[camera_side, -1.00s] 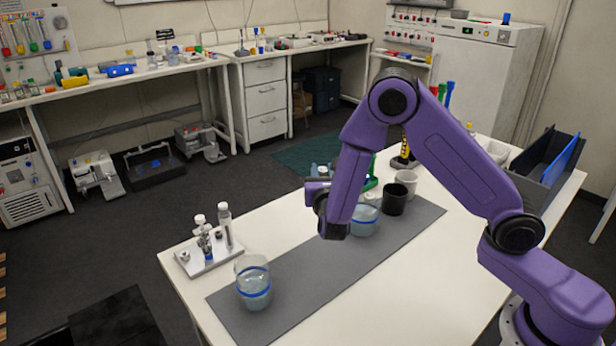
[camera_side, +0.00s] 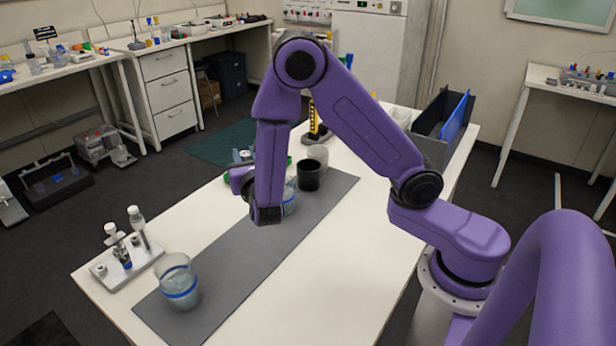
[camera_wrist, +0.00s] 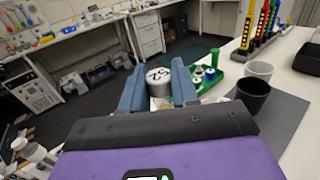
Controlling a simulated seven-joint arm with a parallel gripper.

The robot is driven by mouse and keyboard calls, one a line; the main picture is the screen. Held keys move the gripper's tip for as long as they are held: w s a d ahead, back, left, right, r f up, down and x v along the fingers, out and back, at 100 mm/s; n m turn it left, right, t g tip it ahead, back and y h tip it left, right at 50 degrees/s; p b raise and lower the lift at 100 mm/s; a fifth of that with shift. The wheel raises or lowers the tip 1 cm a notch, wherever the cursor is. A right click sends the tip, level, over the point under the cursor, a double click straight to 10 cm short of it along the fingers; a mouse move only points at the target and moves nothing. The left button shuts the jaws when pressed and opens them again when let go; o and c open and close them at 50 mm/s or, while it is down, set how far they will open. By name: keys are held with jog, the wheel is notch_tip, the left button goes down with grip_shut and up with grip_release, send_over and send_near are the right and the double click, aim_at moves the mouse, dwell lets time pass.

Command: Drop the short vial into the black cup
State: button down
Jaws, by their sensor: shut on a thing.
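My gripper (camera_wrist: 157,88) is shut on the short vial; the wrist view shows the vial's round grey-white top (camera_wrist: 158,74) with dark marks between the blue-grey fingers. The rest of the vial is hidden. In the side view my gripper (camera_side: 243,158) is held over the far left side of the table, and the vial cannot be made out there. The black cup (camera_side: 308,176) stands upright on the grey mat, right of my gripper and apart from it. It also shows right of the fingers in the wrist view (camera_wrist: 253,96). Its inside looks dark.
A white cup (camera_side: 318,154) stands just behind the black cup. A clear blue-banded beaker (camera_side: 178,283) stands at the mat's near end, beside a rack (camera_side: 128,270) with vials. Another beaker (camera_side: 289,199) is partly behind my arm. A green holder (camera_wrist: 210,82) stands beyond my fingers.

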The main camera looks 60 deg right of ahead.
dwell(0.3)
jog(key=s+d+r+m+g+h, duration=0.15)
jog(key=d+m+g+h, duration=0.85)
jog(key=d, duration=1.5)
notch_tip(320, 180, down, 6)
jog(key=n+g+y, duration=0.1)
jog(key=y, duration=0.1)
jog(key=shift+g+y, duration=0.4)
jog(key=c, duration=0.8)
grip_release()
jog(key=shift+s+a, duration=0.1)
jog(key=shift+a, duration=0.05)
jog(key=s+a, duration=0.1)
jog(key=a, duration=1)
jog(key=s+a, duration=0.1)
jog(key=a, duration=0.5)
jog(key=shift+s, duration=0.3)
